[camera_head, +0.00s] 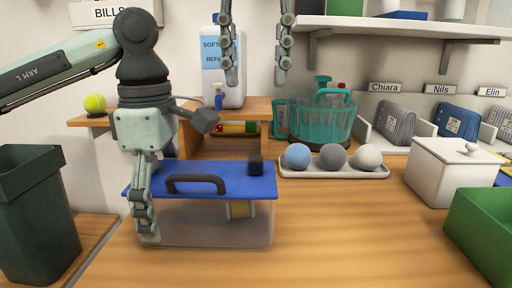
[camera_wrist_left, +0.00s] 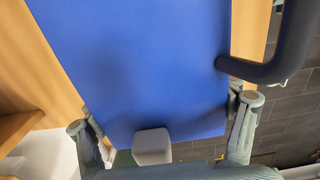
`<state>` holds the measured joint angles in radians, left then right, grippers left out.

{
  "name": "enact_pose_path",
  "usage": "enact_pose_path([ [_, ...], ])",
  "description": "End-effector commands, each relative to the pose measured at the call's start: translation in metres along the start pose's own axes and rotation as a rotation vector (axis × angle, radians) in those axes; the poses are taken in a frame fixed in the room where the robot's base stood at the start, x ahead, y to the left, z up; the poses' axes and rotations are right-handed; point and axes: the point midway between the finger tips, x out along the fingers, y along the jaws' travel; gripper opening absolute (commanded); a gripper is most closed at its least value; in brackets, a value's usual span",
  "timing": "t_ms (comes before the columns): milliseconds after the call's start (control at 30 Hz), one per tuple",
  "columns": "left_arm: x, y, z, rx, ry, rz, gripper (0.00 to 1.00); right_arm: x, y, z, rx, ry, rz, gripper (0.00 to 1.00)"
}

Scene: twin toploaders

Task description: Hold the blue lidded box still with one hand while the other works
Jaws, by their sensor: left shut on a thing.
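The blue lidded box (camera_head: 205,220) stands on the wooden counter. It has a clear body, a flat blue lid (camera_head: 222,187) with a dark handle (camera_head: 196,183), and a small black block at the lid's back right. A yellowish roll-like thing shows inside. My left gripper (camera_head: 150,203) points down at the box's left end, shut on it. One finger lies along the front; the other is hidden behind. In the left wrist view the fingers sit either side of the blue lid (camera_wrist_left: 135,70). My right gripper (camera_head: 257,78) hangs open and empty, high above the counter.
A tray (camera_head: 335,172) with three balls and a teal basket (camera_head: 320,118) stand behind right of the box. A white lidded container (camera_head: 448,175) and green bin (camera_head: 485,230) are at right. A dark bin (camera_head: 38,215) is at left. The front middle counter is clear.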

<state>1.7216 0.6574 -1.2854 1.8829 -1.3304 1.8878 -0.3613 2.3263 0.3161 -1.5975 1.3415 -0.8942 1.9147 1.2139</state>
Motion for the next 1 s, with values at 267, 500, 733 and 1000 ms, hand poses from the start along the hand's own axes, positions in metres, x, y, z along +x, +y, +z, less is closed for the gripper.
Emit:
enact_pose_path([
  [267,0.0,0.0,0.0,0.0,0.0,0.0,0.43,0.052,-0.001,0.0,-0.003,0.003,-0.002,0.38],
  [500,0.0,0.0,0.0,0.0,0.0,0.0,0.43,0.094,-0.001,0.0,-0.004,0.003,-0.001,0.38],
  [733,0.0,0.0,0.0,0.0,0.0,0.0,0.43,0.112,0.0,0.0,-0.003,0.001,0.001,0.38],
  [1000,0.0,0.0,0.0,0.0,0.0,0.0,0.43,0.113,0.0,0.0,-0.003,0.001,0.002,0.38],
])
